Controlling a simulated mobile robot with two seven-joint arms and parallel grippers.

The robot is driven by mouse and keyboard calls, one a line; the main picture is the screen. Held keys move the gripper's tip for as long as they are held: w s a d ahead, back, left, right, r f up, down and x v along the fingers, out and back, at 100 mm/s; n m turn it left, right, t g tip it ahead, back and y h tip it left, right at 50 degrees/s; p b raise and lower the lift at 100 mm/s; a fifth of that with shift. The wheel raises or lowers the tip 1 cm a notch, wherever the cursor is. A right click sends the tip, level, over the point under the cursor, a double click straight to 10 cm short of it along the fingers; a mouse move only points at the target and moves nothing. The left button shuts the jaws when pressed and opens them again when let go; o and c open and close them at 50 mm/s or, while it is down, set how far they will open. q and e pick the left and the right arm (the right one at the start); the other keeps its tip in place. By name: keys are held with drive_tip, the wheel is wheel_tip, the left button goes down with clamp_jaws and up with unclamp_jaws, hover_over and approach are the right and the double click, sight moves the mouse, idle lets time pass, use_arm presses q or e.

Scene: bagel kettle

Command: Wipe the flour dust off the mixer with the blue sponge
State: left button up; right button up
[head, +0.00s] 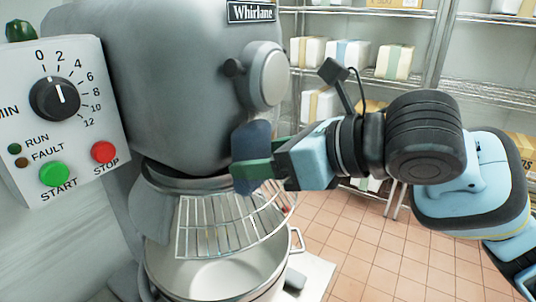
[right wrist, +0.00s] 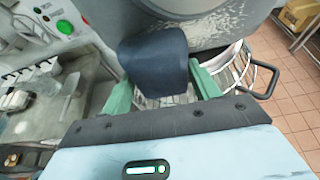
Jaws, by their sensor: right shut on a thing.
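The grey mixer (head: 165,90) fills the left and middle of the head view. The dark blue sponge (head: 250,146) is at the lower right of the mixer's head, and it also shows in the right wrist view (right wrist: 153,55). My right gripper (head: 252,174) is shut on the sponge, with its green fingers on either side. Pale flour dust (right wrist: 218,30) streaks the mixer's surface beside the sponge in the right wrist view. Whether the sponge touches the mixer I cannot tell. My left gripper is not in view.
A control box (head: 65,120) with a dial and buttons is at the left. A wire guard (head: 225,228) and steel bowl (head: 215,270) are below the sponge. A round knob (head: 266,75) juts out above it. Shelves with packages (head: 395,62) stand behind. Tiled floor (head: 385,260) is clear at right.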

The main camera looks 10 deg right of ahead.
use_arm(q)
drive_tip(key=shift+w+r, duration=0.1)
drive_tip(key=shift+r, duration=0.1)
use_arm(e)
drive_tip(key=shift+w+a, duration=0.2)
drive_tip(key=shift+w+d, duration=0.1)
drive_tip(key=shift+w+d+p, duration=0.3)
drive_tip(key=shift+w+d, duration=0.3)
drive_tip(key=shift+d, duration=0.15)
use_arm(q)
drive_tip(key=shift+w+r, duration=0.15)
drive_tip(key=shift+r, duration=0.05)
use_arm(e)
drive_tip(key=shift+w, duration=0.1)
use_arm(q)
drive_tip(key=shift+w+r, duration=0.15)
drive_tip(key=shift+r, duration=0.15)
use_arm(e)
drive_tip(key=shift+w+d, duration=0.65)
drive_tip(key=shift+w, duration=0.1)
use_arm(q)
drive_tip(key=shift+p, duration=0.3)
use_arm(e)
drive_tip(key=shift+w+d, duration=0.1)
drive_tip(key=shift+d, duration=0.05)
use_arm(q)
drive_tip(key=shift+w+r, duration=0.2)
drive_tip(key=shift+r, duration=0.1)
use_arm(e)
drive_tip(key=shift+w+d, duration=0.65)
